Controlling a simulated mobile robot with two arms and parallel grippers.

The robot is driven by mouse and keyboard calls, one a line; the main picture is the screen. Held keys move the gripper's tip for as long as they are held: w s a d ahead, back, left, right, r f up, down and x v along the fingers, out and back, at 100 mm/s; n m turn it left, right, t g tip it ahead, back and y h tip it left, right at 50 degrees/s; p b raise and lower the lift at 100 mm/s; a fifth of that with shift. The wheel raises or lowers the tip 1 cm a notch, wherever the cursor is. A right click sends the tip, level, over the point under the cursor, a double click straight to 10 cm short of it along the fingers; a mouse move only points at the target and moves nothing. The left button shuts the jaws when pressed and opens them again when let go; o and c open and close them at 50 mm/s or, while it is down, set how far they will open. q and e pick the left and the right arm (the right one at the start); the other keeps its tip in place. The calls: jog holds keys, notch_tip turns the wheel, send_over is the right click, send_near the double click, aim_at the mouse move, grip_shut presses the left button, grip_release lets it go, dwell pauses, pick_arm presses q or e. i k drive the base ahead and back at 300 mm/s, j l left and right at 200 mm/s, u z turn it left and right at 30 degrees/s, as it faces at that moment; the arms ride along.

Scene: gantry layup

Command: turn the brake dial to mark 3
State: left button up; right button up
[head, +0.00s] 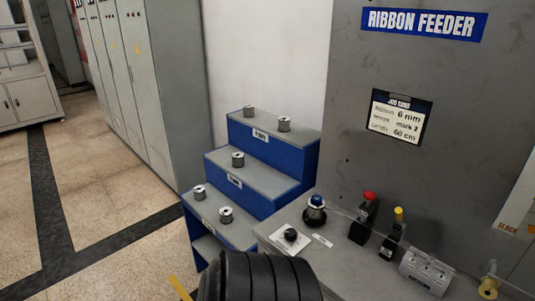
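The brake dial looks to be the small black knob (291,234) on a white square plate, at the front left of the grey bench top. Its pointer and marks are too small to read. A small white label (323,241) lies to its right, also unreadable. A black ribbed part, probably of my own arm, fills the bottom middle of the head view, just below the dial, and hides part of the bench's front. Neither of my grippers shows.
A blue-topped black spindle (316,203) stands behind the dial. Red-topped (369,197) and yellow-topped (398,215) levers stand to the right. A job card (399,115) hangs on the grey panel; it seems to read mark 2. Blue steps (270,150) with metal spools are at left.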

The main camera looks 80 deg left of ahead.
aim_at(290, 234)
jog(key=u, duration=2.45)
